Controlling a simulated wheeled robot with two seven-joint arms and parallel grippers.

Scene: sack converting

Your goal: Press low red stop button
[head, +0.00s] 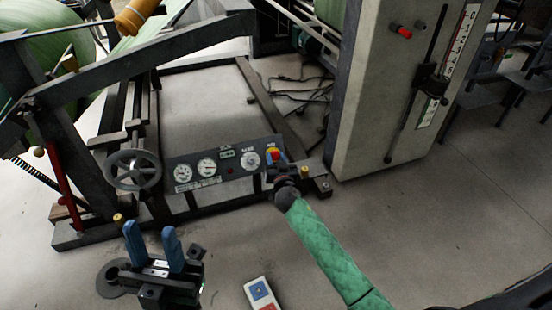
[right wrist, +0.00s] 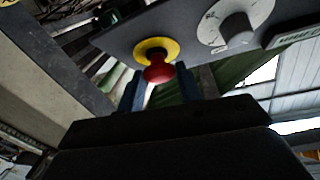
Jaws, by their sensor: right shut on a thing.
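The low red stop button (head: 275,155) with its yellow collar sits at the right end of a dark control panel (head: 222,166). In the right wrist view the red mushroom head (right wrist: 158,70) shows up close in front of the yellow disc. My right gripper (head: 281,171) is at the button, with its blue fingers (right wrist: 163,88) on either side of the red head. It is shut on the button; the exact contact is hard to see. My left gripper (head: 153,243) is open and empty, low at the left, away from the panel.
A grey handwheel (head: 133,170) stands left of the panel's gauges. A dark floor frame surrounds the machine. A tall grey pillar (head: 385,100) with another red button (head: 404,32) stands at right. A white box with two buttons (head: 262,293) is at the bottom.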

